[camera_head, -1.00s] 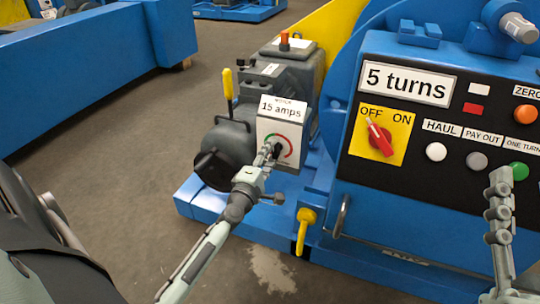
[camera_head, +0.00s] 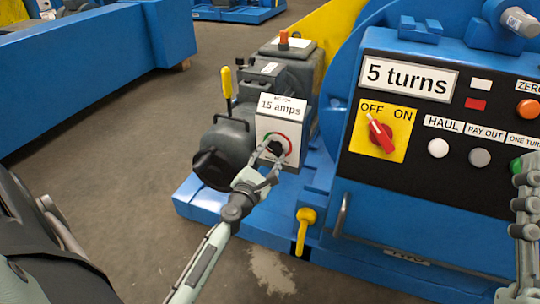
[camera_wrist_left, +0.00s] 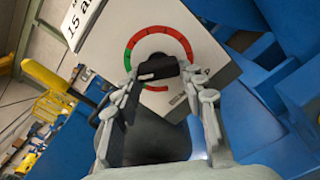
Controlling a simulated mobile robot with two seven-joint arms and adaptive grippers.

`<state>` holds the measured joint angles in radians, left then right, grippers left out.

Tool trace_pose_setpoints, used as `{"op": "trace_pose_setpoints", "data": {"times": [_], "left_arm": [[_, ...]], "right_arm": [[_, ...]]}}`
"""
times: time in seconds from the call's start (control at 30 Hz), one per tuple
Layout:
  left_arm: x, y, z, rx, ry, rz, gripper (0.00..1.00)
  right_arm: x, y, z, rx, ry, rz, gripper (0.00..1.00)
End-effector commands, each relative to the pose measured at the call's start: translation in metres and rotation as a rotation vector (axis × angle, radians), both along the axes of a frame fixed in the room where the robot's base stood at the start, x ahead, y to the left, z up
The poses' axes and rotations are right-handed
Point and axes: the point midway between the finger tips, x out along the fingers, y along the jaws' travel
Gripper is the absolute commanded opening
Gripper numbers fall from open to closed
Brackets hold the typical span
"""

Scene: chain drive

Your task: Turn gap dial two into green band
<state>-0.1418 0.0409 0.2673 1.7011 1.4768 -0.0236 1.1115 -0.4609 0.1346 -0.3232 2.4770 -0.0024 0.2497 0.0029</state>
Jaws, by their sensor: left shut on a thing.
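A white box (camera_head: 289,127) marked "15 amps" carries a dial with a red and green ring (camera_wrist_left: 184,43) and a black knob (camera_wrist_left: 157,67). My left gripper (camera_head: 270,156) is at this dial. In the left wrist view its fingers (camera_wrist_left: 163,84) stand on either side of the knob and are shut on it. The fingers partly hide the dial in the head view, and I cannot tell where the knob points. My right gripper (camera_head: 526,183) is at the right edge, in front of the control panel, away from the dial.
The panel (camera_head: 402,188) at the right has a red OFF/ON switch (camera_head: 380,136), several buttons and a "5 turns" display (camera_head: 408,78). A yellow lever (camera_head: 227,88) stands left of the box; a yellow handle (camera_head: 304,230) is below it.

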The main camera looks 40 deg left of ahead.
Motion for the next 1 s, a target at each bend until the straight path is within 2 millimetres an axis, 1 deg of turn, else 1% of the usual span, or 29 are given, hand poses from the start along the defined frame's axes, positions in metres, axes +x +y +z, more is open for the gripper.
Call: {"op": "trace_pose_setpoints", "data": {"times": [0.1, 0.3, 0.77, 0.8, 0.93, 0.97, 1.0], "left_arm": [[-0.0001, -0.0006, -0.0006, -0.049, -0.011, -0.001, 0.12], [-0.0001, -0.0009, -0.0009, -0.094, -0.022, 0.001, 0.12], [0.0000, -0.0010, -0.0009, -0.105, -0.025, -0.001, 0.12], [0.0000, -0.0010, -0.0009, -0.104, -0.024, -0.001, 0.43], [0.0000, -0.0009, -0.0008, -0.104, -0.024, -0.001, 0.59], [0.0000, -0.0009, -0.0008, -0.104, -0.024, -0.001, 0.62], [0.0000, -0.0009, -0.0008, -0.104, -0.024, -0.001, 0.62]], "right_arm": [[-0.0006, -0.0003, 0.0001, 0.002, -0.005, 0.000, 0.40], [-0.0012, -0.0006, 0.0001, 0.004, -0.008, 0.000, 0.40], [-0.0008, -0.0004, -0.0016, 0.003, -0.002, -0.001, 0.40], [-0.0008, -0.0003, -0.0017, 0.003, -0.002, -0.001, 0.40], [-0.0006, -0.0003, -0.0019, 0.003, -0.001, 0.000, 0.40], [-0.0006, -0.0003, -0.0019, 0.003, -0.001, 0.000, 0.40], [-0.0006, -0.0003, -0.0019, 0.003, -0.001, 0.000, 0.40]]}}
